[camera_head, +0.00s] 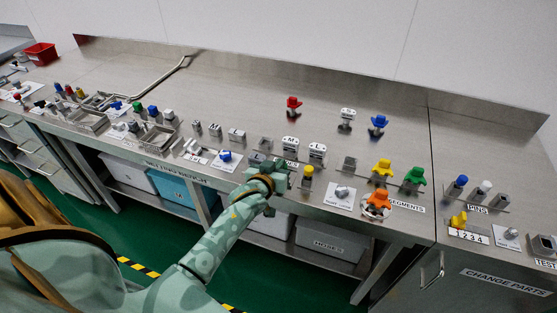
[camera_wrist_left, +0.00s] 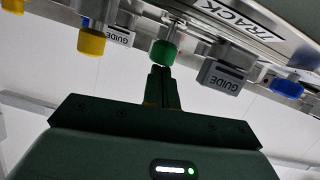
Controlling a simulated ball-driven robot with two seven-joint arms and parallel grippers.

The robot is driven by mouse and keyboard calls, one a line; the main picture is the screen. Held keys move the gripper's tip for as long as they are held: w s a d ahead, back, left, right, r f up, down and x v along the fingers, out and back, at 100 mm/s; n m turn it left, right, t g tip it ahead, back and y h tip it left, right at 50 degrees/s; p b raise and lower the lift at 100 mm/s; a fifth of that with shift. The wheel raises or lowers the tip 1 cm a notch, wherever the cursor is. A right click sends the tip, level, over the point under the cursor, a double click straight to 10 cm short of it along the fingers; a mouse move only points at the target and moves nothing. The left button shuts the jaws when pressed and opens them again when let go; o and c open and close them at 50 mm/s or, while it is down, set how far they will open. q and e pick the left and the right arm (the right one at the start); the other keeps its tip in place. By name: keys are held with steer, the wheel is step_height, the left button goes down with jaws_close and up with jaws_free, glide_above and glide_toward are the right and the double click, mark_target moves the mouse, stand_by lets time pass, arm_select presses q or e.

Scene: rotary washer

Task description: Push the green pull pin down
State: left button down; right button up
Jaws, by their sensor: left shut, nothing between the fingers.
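The green pull pin (camera_wrist_left: 164,53) shows in the left wrist view as a round green knob on a metal stem, under a metal rail marked TRACK. My left gripper (camera_wrist_left: 160,70) is shut and empty, with its fingertips right at the knob. I cannot tell whether they touch it. In the head view my left gripper (camera_head: 279,168) is at the front edge of the steel bench, and I cannot make out the pin there behind it. My right gripper is not in view.
Grey GUIDE blocks (camera_wrist_left: 226,77) flank the pin in the wrist view, with a yellow knob (camera_wrist_left: 91,43) to the left and a blue knob (camera_wrist_left: 287,88) to the right. The steel bench (camera_head: 250,90) has bare room behind the front row of parts.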

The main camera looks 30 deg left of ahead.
arm_select(q)
steer(key=s+d+r+p, duration=0.1)
steer(key=s+r+p, duration=0.5)
steer(key=s, duration=0.3)
steer(key=shift+s+d+r, duration=0.15)
steer(key=shift+r, duration=0.35)
steer(key=s+d+f+m+g+h+b, duration=0.15)
steer(key=s+f, duration=0.25)
steer(key=f, duration=0.5)
steer(key=s+d+f+m+g+p, duration=0.1)
steer(key=s+d+f+m+g, duration=0.15)
steer(key=s+f, duration=0.45)
steer(key=s+d+f+m+g+h+b, duration=0.1)
steer(key=s+d+f+g, duration=0.1)
steer(key=f, duration=0.9)
steer(key=s+f+m+g+b, duration=0.1)
steer(key=s+f+g, duration=0.1)
steer(key=s+f, duration=0.4)
steer(key=s+f+g+b, duration=0.2)
steer(key=s+f, duration=0.3)
steer(key=s, duration=0.8)
steer(key=s+d+f+m+g+b, duration=0.1)
steer(key=s+f+g, duration=0.2)
steer(key=s+f, duration=0.3)
steer(key=s, duration=0.4)
steer(key=shift+f+m, duration=0.3)
